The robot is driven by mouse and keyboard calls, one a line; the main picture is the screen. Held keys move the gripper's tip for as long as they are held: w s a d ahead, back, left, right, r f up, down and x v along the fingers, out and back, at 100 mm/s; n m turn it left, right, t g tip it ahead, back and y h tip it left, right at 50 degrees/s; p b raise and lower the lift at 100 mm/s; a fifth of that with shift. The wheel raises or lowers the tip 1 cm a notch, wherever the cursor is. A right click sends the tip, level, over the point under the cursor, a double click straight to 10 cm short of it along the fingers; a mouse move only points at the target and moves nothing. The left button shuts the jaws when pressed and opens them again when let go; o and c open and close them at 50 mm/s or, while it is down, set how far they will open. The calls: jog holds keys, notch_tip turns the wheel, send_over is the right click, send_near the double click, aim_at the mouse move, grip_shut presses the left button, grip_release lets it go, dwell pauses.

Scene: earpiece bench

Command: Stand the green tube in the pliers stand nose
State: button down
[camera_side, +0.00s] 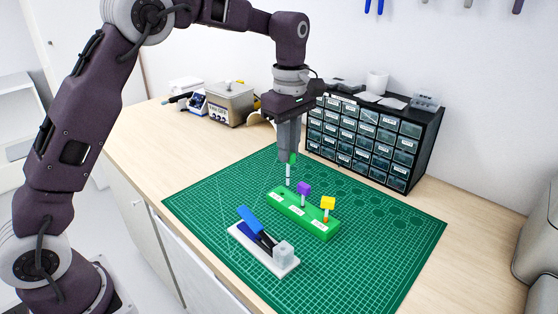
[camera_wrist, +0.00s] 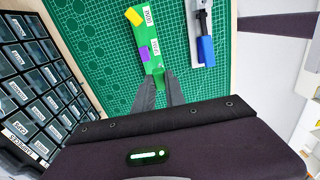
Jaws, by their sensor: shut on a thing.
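My gripper (camera_side: 291,153) points down and is shut on the green tube (camera_side: 293,159), with a pale stem showing below the fingers. The stem's lower end is at the far left end of the green block; I cannot tell whether it is in the block or just above it. In the wrist view the fingers (camera_wrist: 159,92) meet at that end of the block, and the tube is mostly hidden. The pliers stand (camera_side: 240,236) is a white base in front of the block. It carries blue-handled pliers (camera_side: 250,219), with a clear block (camera_side: 284,252) at its right end.
The green block (camera_side: 305,217) also holds a purple piece (camera_side: 304,188) and a yellow piece (camera_side: 328,203), close to my gripper. A drawer cabinet (camera_side: 365,138) stands behind. The green mat (camera_side: 385,235) is clear to the right.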

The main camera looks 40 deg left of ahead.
jog(key=s+d+r, duration=0.1)
jog(key=s+d, duration=0.8)
jog(key=s, duration=0.2)
jog(key=shift+s+d, duration=0.2)
jog(key=shift+s, duration=0.15)
jog(key=shift+f, duration=2.3)
jog(key=shift+f, duration=1.1)
jog(key=c, duration=1.3)
grip_release()
notch_tip(320, 180, up, 7)
